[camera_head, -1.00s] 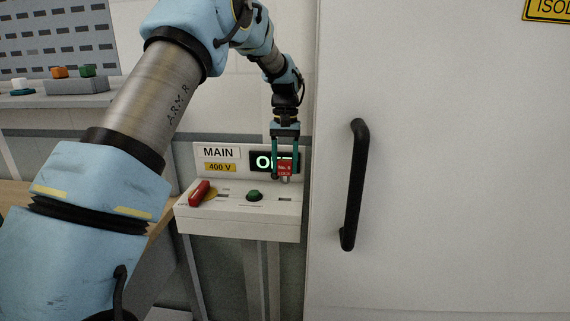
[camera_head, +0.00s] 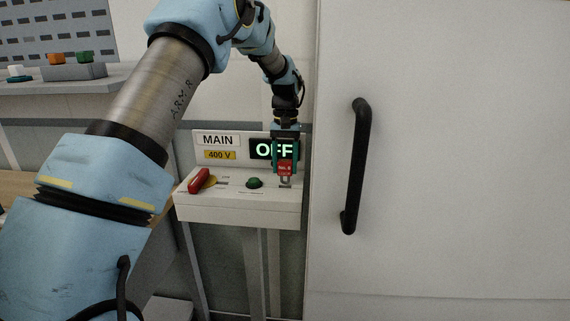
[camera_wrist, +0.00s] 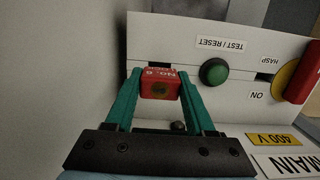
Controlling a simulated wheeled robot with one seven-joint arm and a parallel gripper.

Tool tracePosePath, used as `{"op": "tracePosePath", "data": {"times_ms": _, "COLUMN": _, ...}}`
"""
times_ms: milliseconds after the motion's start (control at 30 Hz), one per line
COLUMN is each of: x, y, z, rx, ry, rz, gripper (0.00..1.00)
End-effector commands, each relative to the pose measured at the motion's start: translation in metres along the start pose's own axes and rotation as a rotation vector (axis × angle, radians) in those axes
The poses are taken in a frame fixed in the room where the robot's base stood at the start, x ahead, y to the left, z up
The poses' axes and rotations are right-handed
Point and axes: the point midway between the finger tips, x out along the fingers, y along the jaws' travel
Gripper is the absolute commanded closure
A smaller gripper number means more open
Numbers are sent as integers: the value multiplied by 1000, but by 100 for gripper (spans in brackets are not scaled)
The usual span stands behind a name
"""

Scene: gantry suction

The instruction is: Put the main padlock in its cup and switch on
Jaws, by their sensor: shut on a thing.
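My gripper (camera_head: 285,166) is shut on a red padlock (camera_head: 285,168) with white lettering, held over the right end of the white MAIN panel (camera_head: 240,211). The wrist view shows the padlock (camera_wrist: 160,84) between the two green fingers, label facing the camera. A pale shackle shows below it in the head view; whether it touches the panel or a cup I cannot tell. The red switch handle (camera_head: 199,181) sits at the panel's left, on a yellow plate marked HASP and ON in the wrist view. The display (camera_head: 274,149) reads OFF.
A green TEST/RESET button (camera_head: 254,183) lies between the handle and the padlock. A white cabinet door with a black handle (camera_head: 356,166) stands close on the right. A shelf (camera_head: 60,85) with a button box is at the upper left.

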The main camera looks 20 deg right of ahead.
Motion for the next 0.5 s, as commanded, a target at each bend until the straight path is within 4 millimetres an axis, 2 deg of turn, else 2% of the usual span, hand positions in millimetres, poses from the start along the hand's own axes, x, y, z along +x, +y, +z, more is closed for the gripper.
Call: {"op": "tracePosePath", "data": {"times_ms": 500, "x": 21, "y": 0, "z": -2, "rx": 0, "ry": 0, "rz": 0, "gripper": 100}}
